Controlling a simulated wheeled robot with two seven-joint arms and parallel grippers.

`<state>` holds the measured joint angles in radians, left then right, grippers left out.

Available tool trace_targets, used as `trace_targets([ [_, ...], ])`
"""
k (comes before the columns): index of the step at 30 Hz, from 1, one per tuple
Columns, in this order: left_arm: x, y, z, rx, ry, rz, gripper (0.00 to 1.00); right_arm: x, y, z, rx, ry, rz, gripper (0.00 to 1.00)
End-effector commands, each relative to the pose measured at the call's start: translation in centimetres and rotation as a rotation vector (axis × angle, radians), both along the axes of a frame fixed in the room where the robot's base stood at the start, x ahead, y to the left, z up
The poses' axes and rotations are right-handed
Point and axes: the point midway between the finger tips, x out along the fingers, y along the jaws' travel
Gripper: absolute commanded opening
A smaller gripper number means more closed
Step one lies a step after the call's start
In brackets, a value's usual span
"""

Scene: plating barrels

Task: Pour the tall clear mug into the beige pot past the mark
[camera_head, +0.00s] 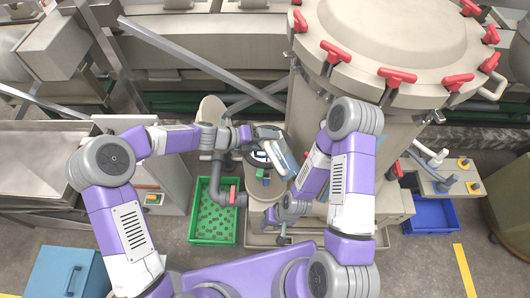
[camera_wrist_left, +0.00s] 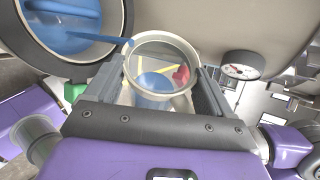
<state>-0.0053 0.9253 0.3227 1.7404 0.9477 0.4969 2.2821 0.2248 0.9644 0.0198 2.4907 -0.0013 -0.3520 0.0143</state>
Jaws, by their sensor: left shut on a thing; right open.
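The tall clear mug (camera_wrist_left: 182,51) is in my left gripper (camera_wrist_left: 163,80), tilted over toward the pot, with blue liquid (camera_wrist_left: 154,86) inside. In the head view the mug (camera_head: 281,157) slants beside my left gripper (camera_head: 268,137). A blue stream (camera_wrist_left: 118,43) runs from the mug's lip into the round pot (camera_wrist_left: 43,57), where blue liquid (camera_wrist_left: 66,18) shows. In the head view the pot is partly hidden behind my left gripper and the mug. I cannot make out the mark. My right gripper (camera_head: 284,238) is open and empty, low in front of the stand.
A green crate (camera_head: 213,235) stands left of the pot. A large beige tank with red clamps (camera_head: 380,50) rises behind and right. A blue bin (camera_head: 432,215) lies at right, a blue box (camera_head: 68,270) at front left. A round gauge (camera_wrist_left: 241,65) is near the mug.

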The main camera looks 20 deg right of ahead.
Motion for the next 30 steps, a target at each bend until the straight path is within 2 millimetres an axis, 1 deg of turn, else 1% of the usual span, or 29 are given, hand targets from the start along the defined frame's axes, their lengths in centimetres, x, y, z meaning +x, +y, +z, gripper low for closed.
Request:
trace_targets([
  [2,0.0,-0.1,0.1,-0.001,-0.004,0.000,0.00,0.0,0.0,-0.1,0.000,0.000,0.000,0.42],
  [5,0.0,-0.1,0.2,0.011,-0.047,-0.001,0.00,0.0,0.0,-0.7,0.000,0.000,0.000,0.42],
  [12,-0.1,-0.1,0.8,0.074,-0.229,0.000,0.00,0.0,0.0,-3.3,0.000,0.000,0.000,0.42],
  [30,-0.1,-0.1,2.3,0.184,-0.553,0.000,0.00,0.0,0.0,-9.1,0.000,0.000,0.000,0.42],
])
